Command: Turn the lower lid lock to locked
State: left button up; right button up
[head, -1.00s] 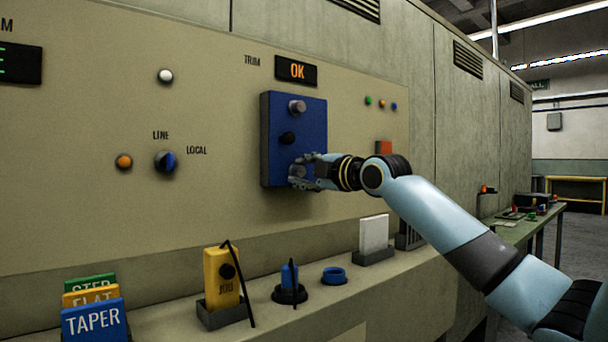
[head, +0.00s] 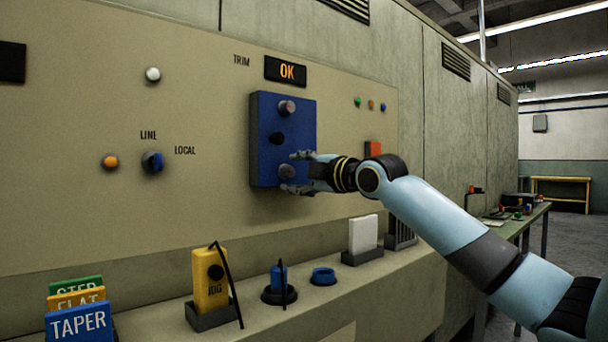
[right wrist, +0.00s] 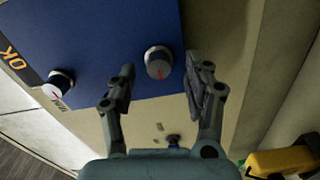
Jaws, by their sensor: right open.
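The blue box (head: 264,140) is mounted on the beige panel. My right gripper (head: 297,172) is open at the lower lock, one finger above and one below. In the right wrist view, the lower lock (right wrist: 158,62) shows a red mark and lies between the spread fingertips of my right gripper (right wrist: 164,70), with gaps on both sides. I cannot read a locked or unlocked label. My left gripper is not in view.
An OK display (head: 286,71) sits above the box. A LINE/LOCAL switch (head: 153,162) is to the left. The ledge below holds a yellow JOG pendant (head: 210,282), a blue ring (head: 323,277), a white card (head: 363,233) and TAPER, FLAT and STEP cards (head: 80,322).

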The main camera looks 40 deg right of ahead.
jog(key=s, duration=0.6)
jog(key=shift+d, duration=0.2)
